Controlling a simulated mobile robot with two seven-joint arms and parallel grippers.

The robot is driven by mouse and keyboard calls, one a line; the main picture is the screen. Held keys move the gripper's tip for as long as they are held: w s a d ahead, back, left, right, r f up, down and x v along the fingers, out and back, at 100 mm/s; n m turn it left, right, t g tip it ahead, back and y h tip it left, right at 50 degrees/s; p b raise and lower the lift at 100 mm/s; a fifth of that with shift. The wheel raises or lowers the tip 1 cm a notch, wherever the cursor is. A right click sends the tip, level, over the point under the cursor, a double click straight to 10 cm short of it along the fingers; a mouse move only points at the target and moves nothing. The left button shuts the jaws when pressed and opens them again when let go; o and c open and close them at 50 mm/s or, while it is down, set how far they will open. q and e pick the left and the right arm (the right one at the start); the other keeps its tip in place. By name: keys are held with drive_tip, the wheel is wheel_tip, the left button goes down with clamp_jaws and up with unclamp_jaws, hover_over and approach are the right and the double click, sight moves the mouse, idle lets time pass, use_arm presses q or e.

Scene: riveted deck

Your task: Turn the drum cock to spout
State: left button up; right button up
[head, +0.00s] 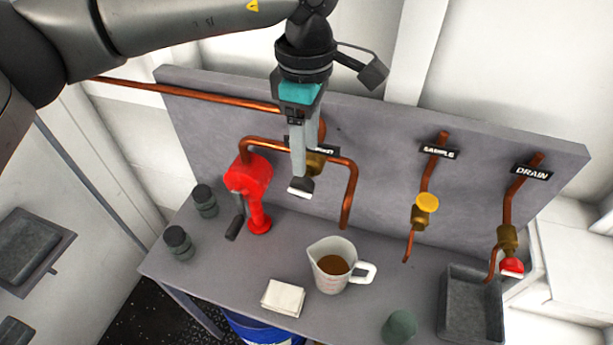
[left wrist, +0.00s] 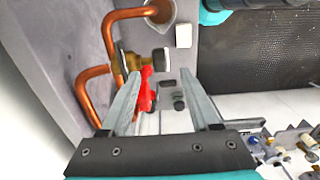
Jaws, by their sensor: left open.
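The drum cock is a brass valve (head: 316,164) with a pale, dark-edged handle (head: 300,187), on the copper pipework of the grey back panel. Its label is mostly covered by my gripper. In the left wrist view the brass body (left wrist: 129,63) and pale handle (left wrist: 160,55) show ahead of the fingers. My left gripper (head: 300,172) hangs from above in front of the valve, fingers apart and empty; the gap also shows in the left wrist view (left wrist: 160,77). Whether a finger touches the handle I cannot tell. The copper spout (head: 347,208) bends down above the jug. My right gripper is not in view.
A measuring jug (head: 328,254) with brown liquid stands below the spout, beside a white folded cloth (head: 283,297). A red pump (head: 250,187) is left of the cock. Yellow SAMPLE (head: 426,203) and red DRAIN (head: 512,267) cocks are right. A grey tray (head: 455,318) sits below DRAIN.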

sight(306, 181)
use_arm(q)
wheel_tip(306, 181, down, 9)
drive_tip(key=shift+r+p, duration=0.1)
drive_tip(key=shift+p, duration=0.75)
clamp_jaws()
